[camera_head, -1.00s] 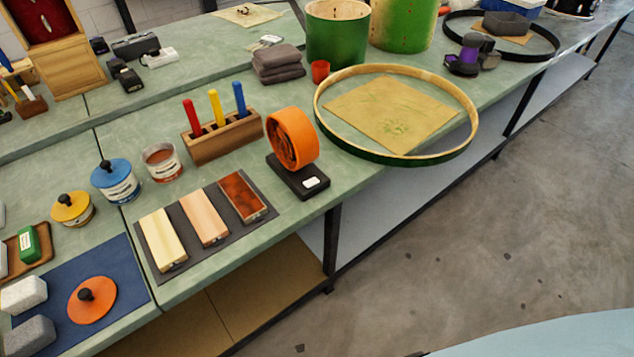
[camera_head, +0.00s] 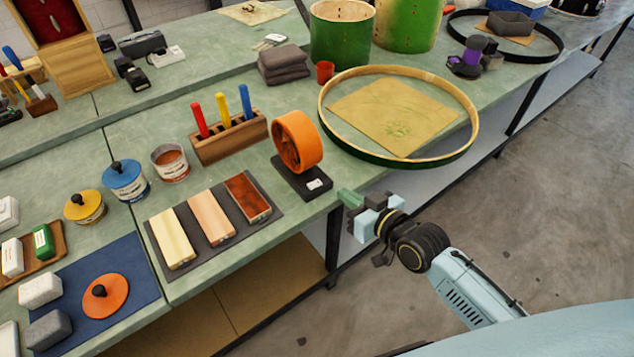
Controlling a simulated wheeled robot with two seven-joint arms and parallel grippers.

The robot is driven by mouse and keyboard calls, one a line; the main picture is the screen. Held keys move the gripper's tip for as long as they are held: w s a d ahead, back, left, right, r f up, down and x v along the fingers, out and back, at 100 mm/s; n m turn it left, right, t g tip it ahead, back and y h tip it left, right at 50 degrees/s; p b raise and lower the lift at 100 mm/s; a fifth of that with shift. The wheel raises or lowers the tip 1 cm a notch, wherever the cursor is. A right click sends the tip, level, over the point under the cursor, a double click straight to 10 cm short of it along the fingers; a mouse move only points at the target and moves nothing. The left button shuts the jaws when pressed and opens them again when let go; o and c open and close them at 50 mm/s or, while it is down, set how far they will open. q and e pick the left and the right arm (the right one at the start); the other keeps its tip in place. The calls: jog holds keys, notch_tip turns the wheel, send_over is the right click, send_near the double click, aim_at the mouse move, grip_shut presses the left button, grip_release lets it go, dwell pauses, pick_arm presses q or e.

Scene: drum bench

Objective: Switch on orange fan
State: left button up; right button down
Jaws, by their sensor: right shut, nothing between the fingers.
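The orange fan (camera_head: 298,141) stands upright on its black base (camera_head: 301,179) near the front edge of the green bench. A small white switch (camera_head: 314,184) shows on the front right of the base. My right gripper (camera_head: 346,198) is in front of the bench edge, a little right of and below the base, apart from it. Its fingers are shut and empty and point left toward the fan. My left gripper is not in view.
A wooden hoop (camera_head: 473,139) lies just right of the fan. A dark mat (camera_head: 165,266) with wooden blocks lies left of it, and a tool holder (camera_head: 230,141) with colored handles stands behind. Open floor (camera_head: 560,200) lies in front of the bench.

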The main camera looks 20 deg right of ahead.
jog(key=shift+a+r, duration=0.2)
jog(key=shift+r, duration=0.5)
send_over(315, 184)
jog(key=s, duration=0.3)
jog(key=shift+w+d+f+b, duration=0.15)
jog(key=shift+f+b, duration=0.1)
jog(key=shift+f, duration=0.35)
jog(key=shift+d+f+b, duration=0.1)
jog(key=shift+f+b, duration=0.1)
jog(key=shift+f, duration=0.35)
jog(key=f, duration=0.3)
jog(key=shift+w+a+f+b, duration=0.15)
jog(key=shift+a+b, duration=0.15)
jog(key=shift+b, duration=0.05)
jog(key=shift+f, duration=0.45)
